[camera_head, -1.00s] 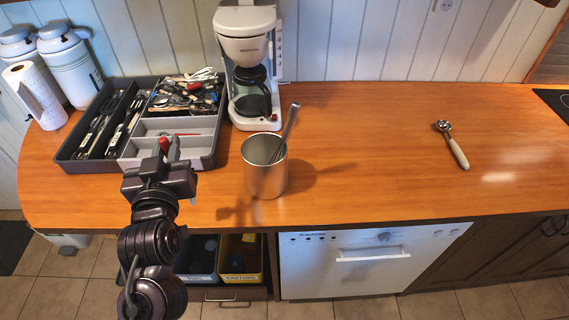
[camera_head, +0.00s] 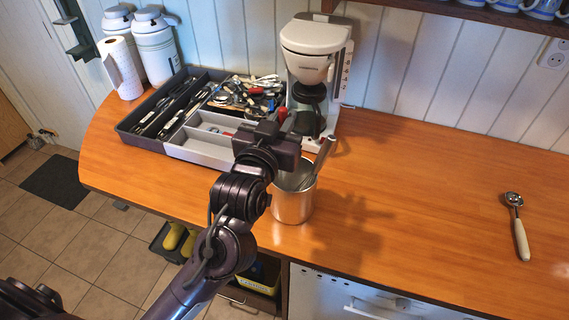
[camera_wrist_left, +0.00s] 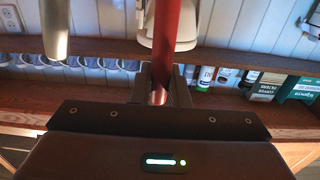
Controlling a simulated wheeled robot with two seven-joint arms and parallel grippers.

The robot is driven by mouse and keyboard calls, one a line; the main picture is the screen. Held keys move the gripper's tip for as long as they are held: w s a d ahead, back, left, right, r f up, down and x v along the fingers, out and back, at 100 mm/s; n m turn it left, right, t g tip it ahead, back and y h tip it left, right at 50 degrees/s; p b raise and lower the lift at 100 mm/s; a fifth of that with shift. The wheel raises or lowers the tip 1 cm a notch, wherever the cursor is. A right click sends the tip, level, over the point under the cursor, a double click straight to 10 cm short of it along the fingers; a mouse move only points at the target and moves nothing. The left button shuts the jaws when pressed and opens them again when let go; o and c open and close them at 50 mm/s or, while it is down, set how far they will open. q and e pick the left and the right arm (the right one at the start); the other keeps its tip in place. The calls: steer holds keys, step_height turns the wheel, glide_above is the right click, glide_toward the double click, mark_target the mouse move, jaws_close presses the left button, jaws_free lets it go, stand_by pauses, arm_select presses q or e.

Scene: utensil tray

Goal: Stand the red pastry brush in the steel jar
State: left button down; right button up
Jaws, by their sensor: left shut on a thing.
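My left gripper (camera_head: 281,122) is shut on the red pastry brush (camera_head: 283,113); in the head view only a small red part shows above the fingers. In the left wrist view the red handle (camera_wrist_left: 178,28) rises between the fingers (camera_wrist_left: 162,88). The steel jar (camera_head: 292,205) stands upright on the counter. The gripper appears above the jar's rim at its upper left; I cannot tell whether the brush's lower end is inside. A steel utensil (camera_head: 323,157) leans out of the jar to the right. My right gripper is out of view.
The coffee maker (camera_head: 312,75) stands close behind the jar. The grey utensil tray (camera_head: 205,157) with cutlery is at left, beside a paper roll (camera_head: 122,68) and white canisters. A scoop (camera_head: 519,226) lies at right. The counter between jar and scoop is clear.

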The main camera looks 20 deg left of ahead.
arm_select(q)
step_height(320, 180, down, 6)
steer(key=shift+r+p, duration=0.1)
steer(key=shift+p, duration=0.2)
steer(key=shift+f, duration=0.6)
step_height(320, 180, down, 4)
steer(key=shift+r+p, duration=0.25)
steer(key=shift+p, duration=0.1)
steer(key=shift+f, duration=0.25)
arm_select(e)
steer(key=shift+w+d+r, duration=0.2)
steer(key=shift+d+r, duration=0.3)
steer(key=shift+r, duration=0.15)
arm_select(q)
steer(key=shift+f, duration=0.15)
steer(key=c, duration=1.4)
jaws_free()
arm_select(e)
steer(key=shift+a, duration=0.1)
